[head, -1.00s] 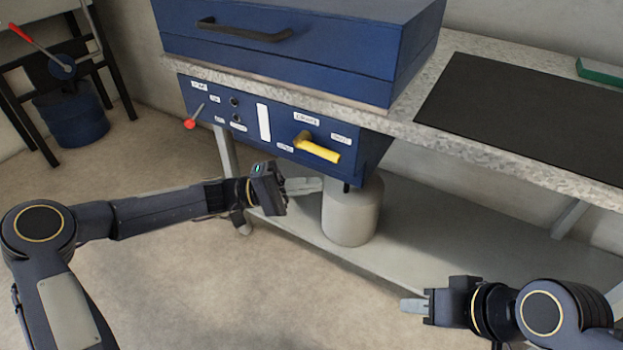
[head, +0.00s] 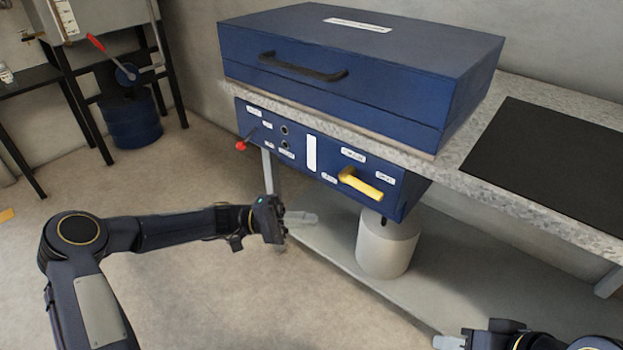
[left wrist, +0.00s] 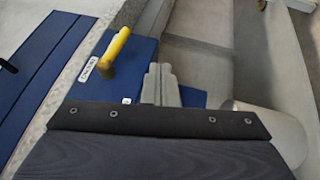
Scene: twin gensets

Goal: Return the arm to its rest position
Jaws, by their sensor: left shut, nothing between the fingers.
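My left gripper (head: 301,218) is shut and empty. In the head view it is held out below and in front of the blue control panel (head: 262,123), apart from it. Its closed fingers also show in the left wrist view (left wrist: 160,84), with the yellow handle (left wrist: 108,52) beyond them to the left. The yellow handle (head: 360,184) sticks out of the panel's right part. My right gripper (head: 449,341) shows only partly at the bottom edge of the head view, and its jaw state is unclear.
A blue case (head: 370,55) stands on the speckled worktop (head: 470,150) beside a black mat (head: 550,158). A grey cylinder (head: 386,248) stands on the shelf (head: 430,290) below. A red-tipped lever (head: 241,145) juts from the panel. A blue drum (head: 132,122) stands back left.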

